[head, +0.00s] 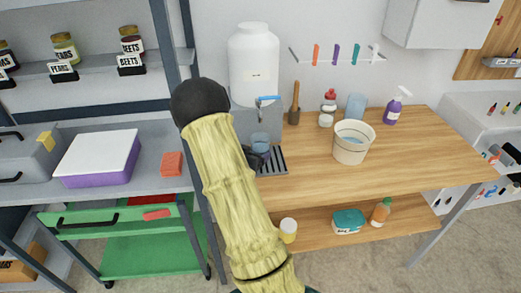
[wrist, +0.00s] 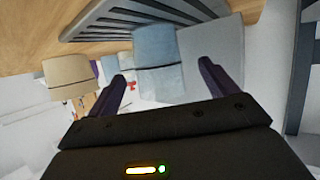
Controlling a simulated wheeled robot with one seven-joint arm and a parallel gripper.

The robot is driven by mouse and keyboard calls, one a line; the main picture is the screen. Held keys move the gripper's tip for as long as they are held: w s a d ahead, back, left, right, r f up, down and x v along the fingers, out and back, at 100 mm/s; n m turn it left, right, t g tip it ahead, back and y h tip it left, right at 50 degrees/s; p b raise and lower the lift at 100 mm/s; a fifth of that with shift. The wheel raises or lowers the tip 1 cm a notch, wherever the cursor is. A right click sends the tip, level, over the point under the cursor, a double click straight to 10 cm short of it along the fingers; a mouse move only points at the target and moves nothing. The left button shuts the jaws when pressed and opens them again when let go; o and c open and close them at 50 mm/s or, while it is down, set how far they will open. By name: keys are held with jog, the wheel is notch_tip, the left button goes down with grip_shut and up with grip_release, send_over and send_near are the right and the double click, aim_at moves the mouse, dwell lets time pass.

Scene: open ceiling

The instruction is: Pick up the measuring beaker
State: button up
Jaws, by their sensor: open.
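A blue translucent measuring beaker (head: 260,141) stands at the drip tray (head: 272,161) below the white dispenser, partly hidden by my arm. In the wrist view a blue translucent vessel (wrist: 155,47), apparently this beaker, shows between and beyond the two fingertips, close to the slatted tray (wrist: 130,20). My gripper (wrist: 163,72) is open, its dark fingers on either side of the vessel in the picture; I cannot tell whether they touch it. In the head view my gripper is mostly hidden behind my arm. A second blue translucent vessel (head: 355,106) stands farther back on the table.
The wooden table (head: 420,150) is clear at its right. A white bucket (head: 352,148), spray bottle (head: 393,108) and wooden-handled tool (head: 294,104) stand on it. The white dispenser (head: 254,60) rises behind the drip tray. A metal shelf (head: 160,60) stands close at left.

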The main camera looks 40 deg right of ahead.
aim_at(256, 145)
jog(key=x, duration=0.4)
jog(key=shift+s+d+f+p, duration=0.1)
jog(key=shift+d+f+p, duration=0.25)
jog(key=shift+p, duration=0.05)
jog(key=shift+c, duration=0.5)
jog(key=c, duration=1.2)
jog(key=shift+o, duration=0.2)
jog(key=shift+r, duration=0.25)
jog(key=shift+r, duration=1.4)
jog(key=shift+a+r+b, duration=0.15)
jog(key=shift+a+b, duration=0.1)
jog(key=shift+b, duration=0.1)
jog(key=shift+s+a+b, duration=0.4)
jog(key=shift+s+a, duration=0.9)
jog(key=shift+a, duration=1.35)
jog(key=shift+s+a+b, duration=0.4)
jog(key=shift+s+a, duration=0.9)
jog(key=shift+a, duration=1.35)
jog(key=shift+s+a+b, duration=0.4)
jog(key=shift+s+a, duration=0.85)
jog(key=shift+a, duration=1.35)
